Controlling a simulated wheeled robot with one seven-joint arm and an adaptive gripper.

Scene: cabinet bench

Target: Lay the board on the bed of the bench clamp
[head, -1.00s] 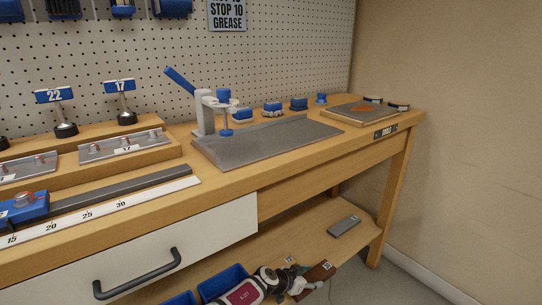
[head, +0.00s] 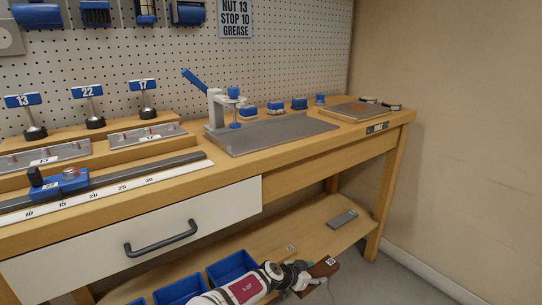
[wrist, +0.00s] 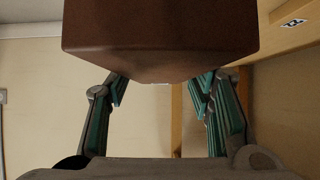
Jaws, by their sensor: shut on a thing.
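The board (head: 325,266) is a reddish-brown piece with a small label, low in the head view. In the wrist view the brown board (wrist: 160,28) fills the top middle. My gripper (head: 303,278) is shut on it, in front of the lower shelf and below the bench top. Its fingers (wrist: 160,92) run up to the board in the wrist view, and their contact is partly hidden behind it. The bench clamp (head: 215,108) has a pale post and a raised blue lever. Its flat grey bed (head: 280,132) lies on the bench top and looks bare.
A white drawer with a dark handle (head: 160,240) fronts the bench. Blue bins (head: 231,267) and a grey plate (head: 342,218) sit on the lower shelf. Several blue-topped items stand behind the bed. A wooden tray (head: 350,111) lies to its right, and a ruler (head: 130,182) to its left.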

